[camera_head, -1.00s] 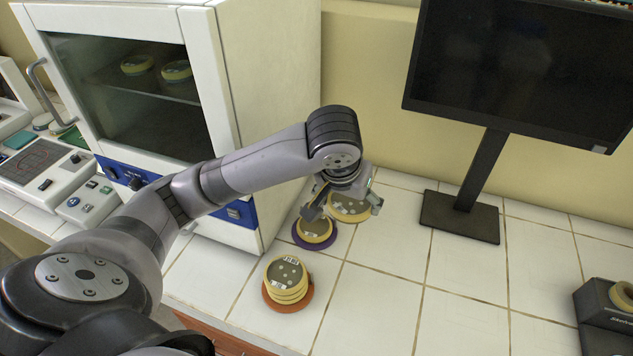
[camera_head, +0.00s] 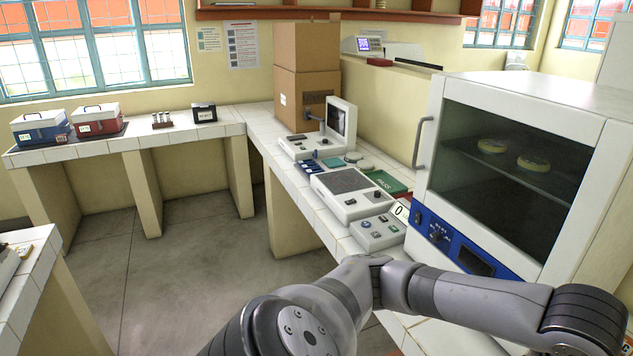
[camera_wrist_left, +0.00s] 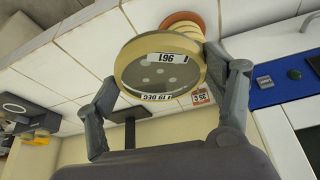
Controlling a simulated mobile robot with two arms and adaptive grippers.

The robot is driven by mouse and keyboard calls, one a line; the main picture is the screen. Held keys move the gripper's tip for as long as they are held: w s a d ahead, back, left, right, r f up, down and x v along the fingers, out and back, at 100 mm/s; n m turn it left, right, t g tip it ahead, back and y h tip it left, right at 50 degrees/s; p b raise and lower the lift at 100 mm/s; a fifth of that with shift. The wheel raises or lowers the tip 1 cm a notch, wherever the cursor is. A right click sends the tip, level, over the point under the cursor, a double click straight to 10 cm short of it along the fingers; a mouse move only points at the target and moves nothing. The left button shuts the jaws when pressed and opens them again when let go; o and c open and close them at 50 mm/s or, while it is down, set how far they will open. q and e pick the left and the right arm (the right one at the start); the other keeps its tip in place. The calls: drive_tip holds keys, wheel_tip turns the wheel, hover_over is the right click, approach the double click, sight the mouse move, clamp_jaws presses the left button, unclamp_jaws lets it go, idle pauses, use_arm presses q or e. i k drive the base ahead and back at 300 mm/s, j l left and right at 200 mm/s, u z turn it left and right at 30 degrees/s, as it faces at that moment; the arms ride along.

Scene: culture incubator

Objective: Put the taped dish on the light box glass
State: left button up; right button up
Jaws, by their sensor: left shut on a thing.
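My left gripper (camera_wrist_left: 163,72) is shut on a round dish (camera_wrist_left: 158,72) with a yellow taped rim, seen in the left wrist view. The dish carries printed labels, one reading 19 DEC, and several pale spots show on its face. In the head view my left arm reaches to the right and its gripper is out of frame. A flat bench device with a dark grey panel (camera_head: 345,181), which looks like the light box, stands on the bench left of the incubator. Its panel looks bare. My right gripper is not in view.
The white incubator (camera_head: 597,105) stands on the right, door closed, dishes inside. A button box (camera_head: 378,232), green mat (camera_head: 388,182) and a device with a screen (camera_head: 312,146) are near the panel. More dishes on an orange disc (camera_wrist_left: 183,17) show beyond the held dish.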

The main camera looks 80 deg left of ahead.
sight(346, 181)
drive_tip(key=j+u, duration=0.35)
drive_tip(key=i+u, duration=0.15)
drive_tip(key=u, duration=0.2)
drive_tip(key=i+j+u, duration=0.1)
drive_tip(key=j+u, duration=0.25)
drive_tip(key=i+j, duration=0.35)
drive_tip(key=j, duration=0.15)
drive_tip(key=i+j, duration=0.75)
drive_tip(key=j, duration=0.2)
